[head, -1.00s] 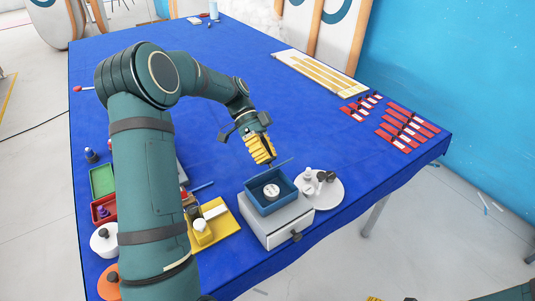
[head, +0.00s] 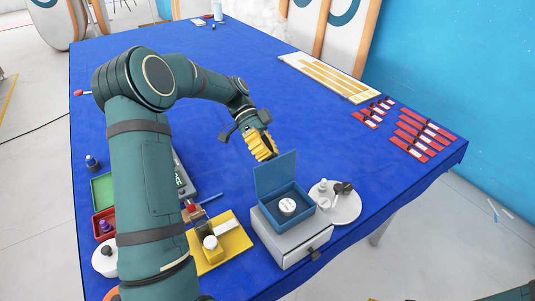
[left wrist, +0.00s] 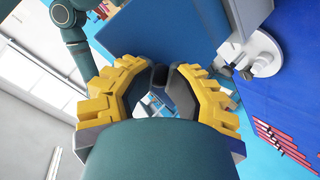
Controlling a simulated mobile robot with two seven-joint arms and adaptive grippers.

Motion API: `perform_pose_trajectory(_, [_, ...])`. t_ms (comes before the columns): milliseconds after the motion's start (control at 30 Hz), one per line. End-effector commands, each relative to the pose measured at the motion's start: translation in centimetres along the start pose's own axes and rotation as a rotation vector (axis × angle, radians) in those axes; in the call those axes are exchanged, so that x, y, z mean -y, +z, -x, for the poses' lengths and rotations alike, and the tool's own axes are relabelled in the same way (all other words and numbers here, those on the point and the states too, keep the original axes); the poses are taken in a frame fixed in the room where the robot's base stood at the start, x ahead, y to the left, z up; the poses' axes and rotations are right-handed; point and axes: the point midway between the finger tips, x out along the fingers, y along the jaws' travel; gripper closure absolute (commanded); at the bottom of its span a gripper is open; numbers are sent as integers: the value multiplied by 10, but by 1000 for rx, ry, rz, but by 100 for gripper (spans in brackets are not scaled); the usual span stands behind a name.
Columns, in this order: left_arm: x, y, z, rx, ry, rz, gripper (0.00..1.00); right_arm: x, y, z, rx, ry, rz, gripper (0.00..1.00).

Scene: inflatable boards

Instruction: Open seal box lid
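The seal box (head: 300,222) is a small blue box on a grey drawer unit (head: 300,248) near the table's front edge. Its lid (head: 277,174) stands up along the back edge, so the box is open. A round white piece with dark marks (head: 287,205) lies inside. My left gripper (head: 272,156) is behind the lid, its yellow fingers close to the lid's top edge. In the left wrist view the fingertips (left wrist: 168,75) come together with nothing clearly held, and a blue panel fills the area beyond. Only a yellow sliver, probably my right gripper (head: 376,299), shows at the bottom edge.
A white round plate with small items (head: 345,207) stands right of the box. A yellow tray with a yellow block (head: 233,247) lies left. Red and green trays (head: 102,190) are farther left. Red pieces (head: 423,140) lie at right. The table's middle is clear.

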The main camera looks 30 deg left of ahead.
Motion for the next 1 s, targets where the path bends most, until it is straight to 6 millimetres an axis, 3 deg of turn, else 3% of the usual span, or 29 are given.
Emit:
perform_pose_trajectory(33, [5, 10, -8, 8, 9, 17, 100, -1, 0, -2, 0, 0, 0, 36])
perform_pose_trajectory(533, [5, 9, -8, 10, 10, 14, 100, -1, 0, -2, 0, 0, 0, 36])
perform_pose_trajectory(567, [5, 9, -8, 10, 10, 14, 69, -1, 0, -2, 0, 0, 0, 36])
perform_pose_trajectory(633, [5, 8, -8, 10, 10, 13, 46, -1, 0, -2, 0, 0, 0, 36])
perform_pose_trajectory(1000, [4, 5, -2, 7, 5, 7, 46, 0, 0, -1, 0, 0, 1, 36])
